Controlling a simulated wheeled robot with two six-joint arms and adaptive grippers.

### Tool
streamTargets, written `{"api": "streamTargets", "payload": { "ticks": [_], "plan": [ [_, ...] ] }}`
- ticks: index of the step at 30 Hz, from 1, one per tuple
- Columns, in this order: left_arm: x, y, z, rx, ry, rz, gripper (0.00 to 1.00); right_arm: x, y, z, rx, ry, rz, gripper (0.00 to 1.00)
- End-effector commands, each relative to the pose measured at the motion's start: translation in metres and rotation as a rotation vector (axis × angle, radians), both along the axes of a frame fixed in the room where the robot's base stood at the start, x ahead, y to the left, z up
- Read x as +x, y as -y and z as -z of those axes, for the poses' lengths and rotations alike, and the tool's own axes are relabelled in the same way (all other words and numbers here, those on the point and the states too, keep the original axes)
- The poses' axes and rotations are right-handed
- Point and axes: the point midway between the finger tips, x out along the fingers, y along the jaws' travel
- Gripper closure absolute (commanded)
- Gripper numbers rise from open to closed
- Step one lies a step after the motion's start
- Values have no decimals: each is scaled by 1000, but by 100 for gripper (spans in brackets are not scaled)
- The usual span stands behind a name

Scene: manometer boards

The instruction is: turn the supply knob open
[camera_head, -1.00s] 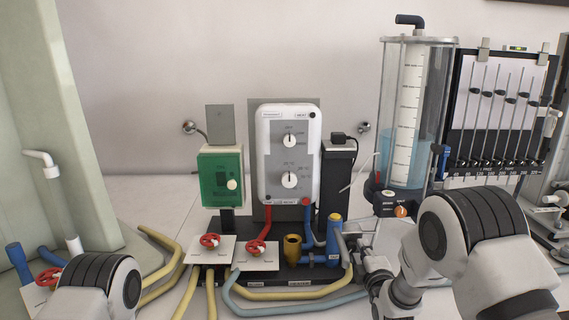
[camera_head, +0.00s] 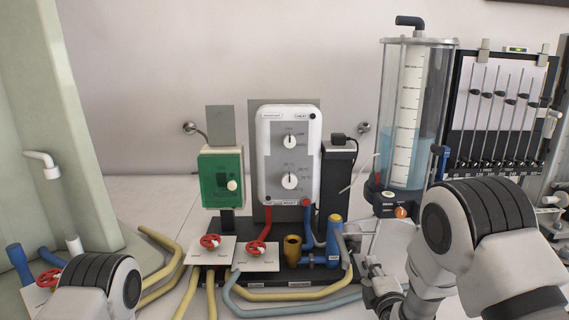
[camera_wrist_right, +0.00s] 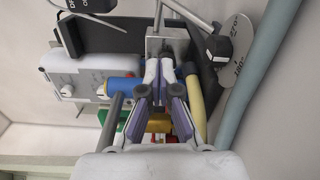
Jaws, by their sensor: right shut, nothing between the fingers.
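A black knob (camera_wrist_right: 217,45) with a white mark sits on a round white dial plate (camera_wrist_right: 238,38) with printed markings, at the upper right of the right wrist view; I cannot make out a supply label. In the head view I cannot pick this knob out; my right arm covers part of that area. My right gripper (camera_wrist_right: 160,72) is shut and empty, its fingertips pointing away from the wrist, apart from the knob and to its left in the wrist view. In the head view the right gripper (camera_head: 372,277) is low, right of the blue pipe. My left gripper is outside the view.
A blue pipe (camera_head: 335,236) and brass cup (camera_head: 292,248) stand near the right gripper. Red valve wheels (camera_head: 210,241) (camera_head: 255,247), a white heater box (camera_head: 289,165) and a green box (camera_head: 221,180) are left of it. Hoses (camera_head: 290,296) cross the front. A water tank (camera_head: 399,140) stands right.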

Motion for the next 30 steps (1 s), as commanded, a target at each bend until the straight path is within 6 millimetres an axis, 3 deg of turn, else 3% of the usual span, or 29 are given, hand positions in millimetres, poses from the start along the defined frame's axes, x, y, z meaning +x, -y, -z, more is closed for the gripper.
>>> {"api": "streamTargets", "payload": {
  "ticks": [6,9,18,22,30],
  "plan": [
    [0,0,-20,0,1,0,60,-7,-2,6,-354,9,-1,100],
    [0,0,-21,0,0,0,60,-6,-2,9,-424,15,1,100],
    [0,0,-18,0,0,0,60,33,-3,10,-428,17,1,100],
    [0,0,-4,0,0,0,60,51,-4,13,-428,17,1,100],
    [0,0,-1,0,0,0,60,62,-4,10,-428,14,0,100]
  ]
}}
